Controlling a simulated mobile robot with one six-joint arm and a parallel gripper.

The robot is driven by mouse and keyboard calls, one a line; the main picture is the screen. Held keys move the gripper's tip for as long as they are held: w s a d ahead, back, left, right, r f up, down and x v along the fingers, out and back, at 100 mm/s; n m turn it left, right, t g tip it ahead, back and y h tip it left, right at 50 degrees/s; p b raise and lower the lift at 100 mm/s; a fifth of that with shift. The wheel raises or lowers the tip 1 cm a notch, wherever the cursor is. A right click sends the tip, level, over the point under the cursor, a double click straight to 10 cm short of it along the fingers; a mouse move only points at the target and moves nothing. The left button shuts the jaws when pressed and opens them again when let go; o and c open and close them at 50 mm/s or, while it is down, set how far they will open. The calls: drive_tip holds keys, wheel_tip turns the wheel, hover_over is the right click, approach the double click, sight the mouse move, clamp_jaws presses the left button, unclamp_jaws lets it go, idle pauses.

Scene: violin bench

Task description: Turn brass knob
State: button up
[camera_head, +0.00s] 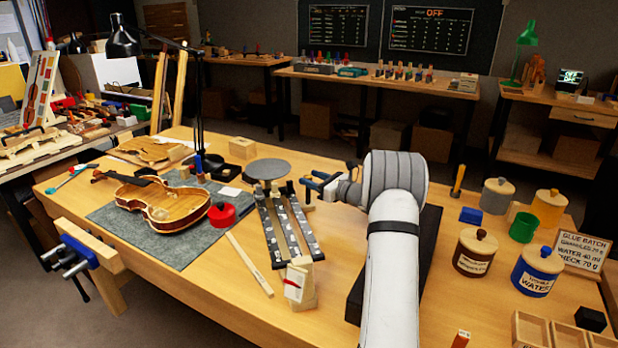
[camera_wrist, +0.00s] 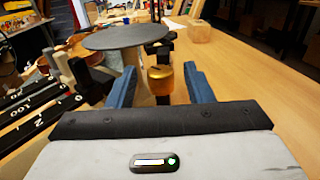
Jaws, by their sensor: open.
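The brass knob (camera_wrist: 160,80), a short golden cylinder with a dark mark on top, stands between the tips of my gripper (camera_wrist: 160,70) in the wrist view. A gap shows between the knob and each blue finger, so the jaws are open around or just short of it; the exact depth is hard to tell. In the head view my gripper (camera_head: 313,184) is beside the far end of the dark scale rails (camera_head: 270,230), and I cannot make out the knob there.
A grey round disc (camera_head: 268,169) on a post stands just beyond the knob. A violin body (camera_head: 165,205) lies on a grey mat (camera_head: 125,222) to the left. Jars such as the blue-banded one (camera_head: 537,272) stand to the right.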

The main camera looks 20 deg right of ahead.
drive_tip(key=shift+x, duration=1.05)
